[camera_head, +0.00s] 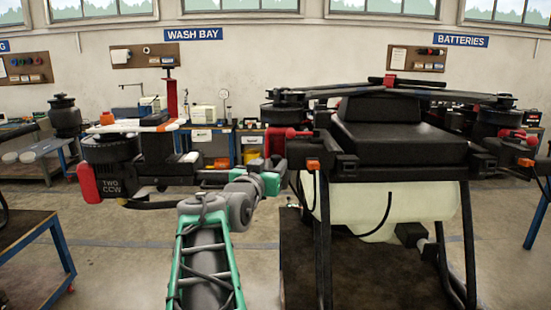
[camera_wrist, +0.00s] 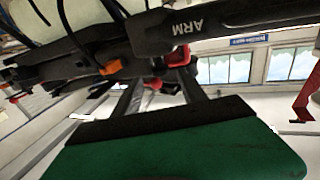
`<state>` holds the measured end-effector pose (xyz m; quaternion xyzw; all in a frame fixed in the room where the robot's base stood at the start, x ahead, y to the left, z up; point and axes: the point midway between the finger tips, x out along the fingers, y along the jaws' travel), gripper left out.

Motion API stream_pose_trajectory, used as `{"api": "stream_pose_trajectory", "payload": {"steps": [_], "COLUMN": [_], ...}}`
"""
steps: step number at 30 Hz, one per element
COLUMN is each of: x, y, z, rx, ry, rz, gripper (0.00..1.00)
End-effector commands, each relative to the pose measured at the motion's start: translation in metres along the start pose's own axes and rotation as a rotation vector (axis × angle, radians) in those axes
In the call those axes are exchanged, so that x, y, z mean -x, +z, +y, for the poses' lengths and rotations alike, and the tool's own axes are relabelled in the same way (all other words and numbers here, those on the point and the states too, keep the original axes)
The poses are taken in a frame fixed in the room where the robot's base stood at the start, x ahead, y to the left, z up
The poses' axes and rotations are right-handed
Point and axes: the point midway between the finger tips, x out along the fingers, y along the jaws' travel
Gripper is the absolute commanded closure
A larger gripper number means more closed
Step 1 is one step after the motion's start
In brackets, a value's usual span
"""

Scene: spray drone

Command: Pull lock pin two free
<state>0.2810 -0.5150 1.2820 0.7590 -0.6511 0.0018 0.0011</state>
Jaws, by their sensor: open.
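The black spray drone (camera_head: 400,140) stands at the right in the head view. Its folding arm carries a motor pod marked TWO CCW (camera_head: 112,187) at the left. A red part (camera_head: 274,142), which looks like lock pin two, sits near the arm's root; a red piece (camera_wrist: 180,56) also shows in the wrist view beside the bar marked ARM (camera_wrist: 190,27). My gripper (camera_wrist: 160,90) is open in the wrist view, its two fingers reaching toward this red piece from below. In the head view my gripper's fingers are hidden. I cannot tell whether they touch the pin.
Orange clips (camera_head: 313,165) sit on the drone's frame close to my wrist. A pale tank (camera_head: 385,210) and black landing legs (camera_head: 324,240) are below the drone body. A blue-legged bench (camera_head: 50,240) stands at the left; the floor between is clear.

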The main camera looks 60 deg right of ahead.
Motion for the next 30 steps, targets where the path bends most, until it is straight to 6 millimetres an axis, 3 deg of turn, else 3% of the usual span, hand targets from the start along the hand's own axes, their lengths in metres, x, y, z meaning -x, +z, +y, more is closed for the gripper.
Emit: {"api": "stream_pose_trajectory", "payload": {"steps": [3,9,18,30], "x": [-0.025,-0.053,-0.057,-0.057], "y": [-0.002,-0.001,0.001,0.001], "z": [0.001,-0.001,-0.001,-0.001], "rx": [0.002,0.001,0.000,0.000], "ry": [0.003,-0.001,-0.003,-0.003], "rz": [-0.004,-0.004,-0.004,-0.004], "gripper": [0.51,0.51,0.51,0.84]}}
